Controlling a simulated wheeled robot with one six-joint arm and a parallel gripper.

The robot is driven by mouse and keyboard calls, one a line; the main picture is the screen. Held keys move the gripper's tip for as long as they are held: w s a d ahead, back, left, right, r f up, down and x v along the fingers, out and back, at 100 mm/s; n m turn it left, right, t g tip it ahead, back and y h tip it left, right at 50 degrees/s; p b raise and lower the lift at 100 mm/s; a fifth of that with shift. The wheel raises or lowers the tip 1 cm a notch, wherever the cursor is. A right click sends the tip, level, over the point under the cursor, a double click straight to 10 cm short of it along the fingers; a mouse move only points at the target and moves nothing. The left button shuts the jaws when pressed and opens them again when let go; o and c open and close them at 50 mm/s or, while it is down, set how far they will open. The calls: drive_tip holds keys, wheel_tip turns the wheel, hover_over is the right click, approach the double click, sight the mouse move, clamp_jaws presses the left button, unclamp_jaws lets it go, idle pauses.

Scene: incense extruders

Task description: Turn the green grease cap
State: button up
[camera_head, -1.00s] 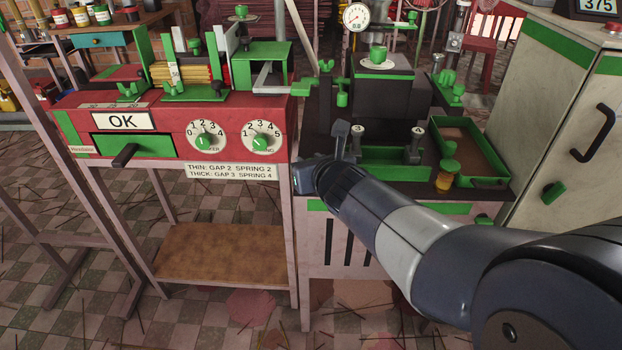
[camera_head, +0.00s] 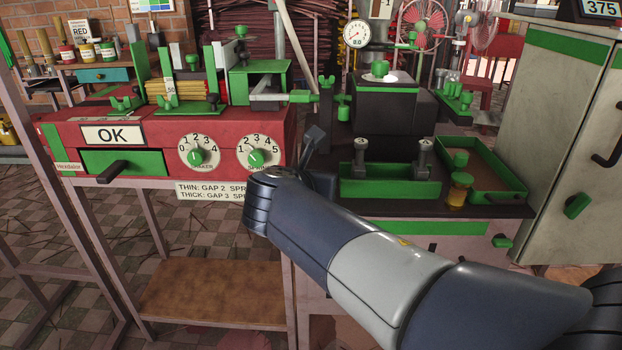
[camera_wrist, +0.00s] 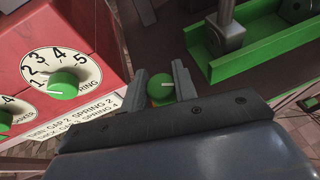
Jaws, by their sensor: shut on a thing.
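The green grease cap (camera_wrist: 160,87), round with a pale line on its top, sits between the two fingers of my gripper (camera_wrist: 160,85) in the wrist view. The fingers are shut on it, one on each side. A little amber shows under the cap. In the head view, part of my gripper (camera_head: 314,150) shows at the right end of the red machine, and the cap is hidden there.
The red machine (camera_head: 60,128) with its spring dial (camera_head: 258,152) is close on the left. On the right are a green tray (camera_head: 390,188) with two grey posts, an amber jar (camera_head: 460,190) with a green lid, and a grey cabinet (camera_head: 565,110).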

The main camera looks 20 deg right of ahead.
drive_tip(key=shift+o, duration=0.2)
drive_tip(key=m+g+h+p, duration=0.2)
drive_tip(key=p, duration=0.1)
drive_tip(key=shift+a+r+m+h+p, duration=0.1)
drive_tip(key=shift+r+m+h+p, duration=0.1)
drive_tip(key=shift+m+h+p, duration=0.15)
drive_tip(key=m+g+h+p, duration=0.1)
drive_tip(key=p, duration=0.2)
drive_tip(key=m+g+h+p, duration=0.1)
drive_tip(key=m+g+p, duration=0.1)
drive_tip(key=p, duration=0.1)
drive_tip(key=shift+r+m+h, duration=0.15)
drive_tip(key=shift+m+h, duration=0.1)
drive_tip(key=m+g+h+p, duration=0.1)
drive_tip(key=m+g+p, duration=0.2)
drive_tip(key=p, duration=0.3)
drive_tip(key=shift+g, duration=0.5)
drive_tip(key=shift+c, duration=0.2)
drive_tip(key=m+g+p, duration=0.2)
drive_tip(key=p, duration=0.1)
drive_tip(key=m+g+p, duration=0.1)
drive_tip(key=shift+s+f+h, duration=0.1)
drive_tip(key=shift+f+h, duration=0.2)
drive_tip(key=shift+f+m+g+p, duration=0.1)
drive_tip(key=shift+m+g+p, duration=0.2)
drive_tip(key=shift+p, duration=0.1)
drive_tip(key=o, duration=1)
drive_tip(key=p+v, duration=0.2)
drive_tip(key=v, duration=0.8)
drive_tip(key=shift+a, duration=0.3)
